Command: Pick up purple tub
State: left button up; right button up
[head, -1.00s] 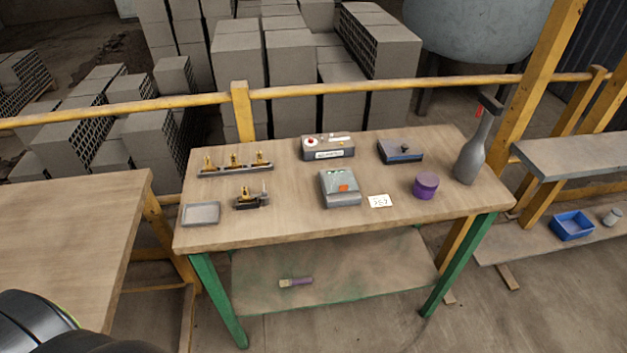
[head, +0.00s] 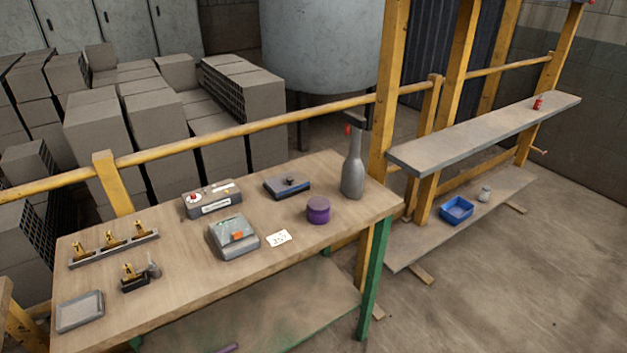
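The purple tub (head: 318,210) is a small round lidded container. It stands upright on the wooden table (head: 180,273), toward the table's right end. It is just in front of the grey bottle-shaped object (head: 353,170) and to the right of a small white card (head: 278,238). Nothing covers the tub. Neither of my grippers shows in the head view now.
Around the tub are a grey box with an orange patch (head: 234,238), a blue-grey box (head: 287,186) and a control box with a red button (head: 212,199). A yellow railing (head: 240,134) runs behind. The floor (head: 490,290) at right is open.

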aim_at(319, 206)
jog(key=l+u, duration=0.15)
jog(key=u, duration=0.3)
jog(key=i+l+u, duration=0.15)
jog(key=l, duration=0.3)
jog(key=i+l+u, duration=0.2)
jog(key=l, duration=0.3)
jog(key=i+l+u, duration=0.15)
jog(key=l, duration=0.35)
jog(key=l+u, duration=0.2)
jog(key=l, duration=0.3)
